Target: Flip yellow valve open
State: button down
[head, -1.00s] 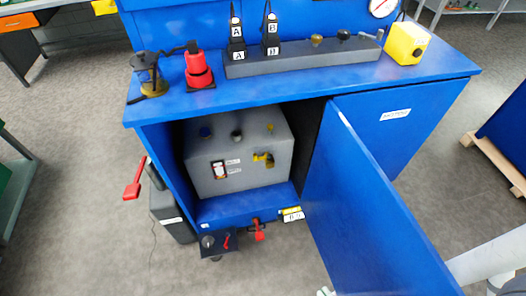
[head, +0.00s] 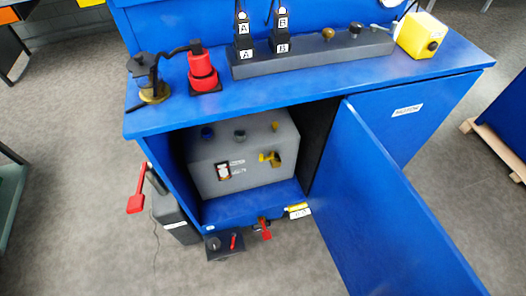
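A small yellow valve (head: 270,158) sits on the front face of a grey tank (head: 215,184) inside the open cabinet under the blue bench. Its handle seems to stick out to the left of its body; the exact handle angle is too small to tell. A black and white switch or label (head: 223,171) is on the same face, left of the valve. My gripper is not in view.
The blue cabinet door (head: 395,200) stands open to the right of the opening. A red lever (head: 136,203) sticks out at the cabinet's left side. A black box with red handles (head: 225,245) is at the front bottom edge. Grey floor (head: 80,170) is clear to the left.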

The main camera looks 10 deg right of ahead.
aim_at(275, 156)
jog(key=i+j+z, duration=0.1)
jog(key=j, duration=0.25)
jog(key=i+j+z, duration=0.1)
jog(key=j, duration=0.25)
jog(key=i+j+z, duration=0.1)
jog(key=j, duration=0.25)
jog(key=i+j+z, duration=0.1)
jog(key=j, duration=0.3)
jog(key=i, duration=0.1)
